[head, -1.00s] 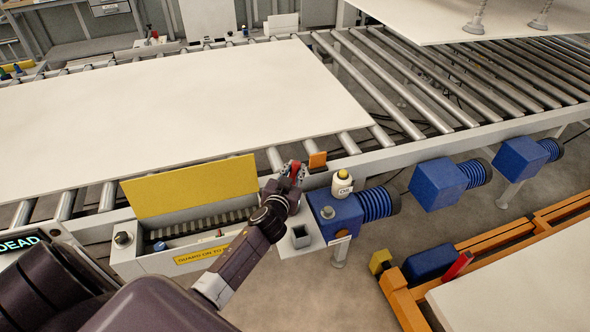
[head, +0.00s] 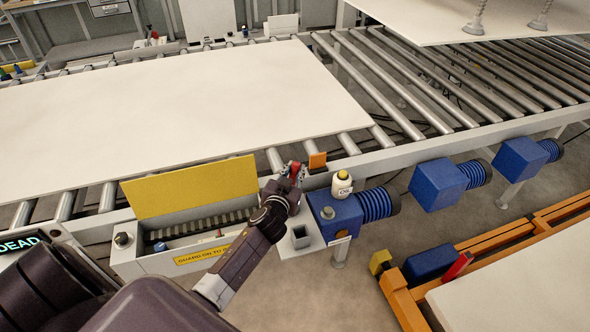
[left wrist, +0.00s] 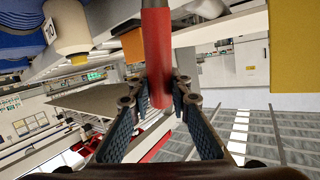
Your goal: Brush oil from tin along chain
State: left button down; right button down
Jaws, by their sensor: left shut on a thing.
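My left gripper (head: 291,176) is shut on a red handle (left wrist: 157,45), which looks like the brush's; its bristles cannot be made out. The gripper is just left of the oil tin (head: 342,186), a small white container with a yellow top, standing on a blue motor housing. A pale rounded container, probably this tin, is at upper left in the left wrist view (left wrist: 67,27). The chain (head: 208,225) lies in an open grey trough below the raised yellow guard (head: 190,186), left of the gripper. My right gripper is out of view.
A grey square holder (head: 300,237) is on a ledge below the gripper. An orange tab (head: 317,160) stands right behind it. The roller conveyor carries a large white board (head: 180,110). Blue motors (head: 437,183) line the conveyor's side. An orange frame (head: 405,300) stands at lower right.

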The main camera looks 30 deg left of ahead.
pick_arm(q)
jog(key=shift+r+p, duration=2.9)
jog(key=shift+r, duration=0.6)
jog(key=shift+f, duration=0.1)
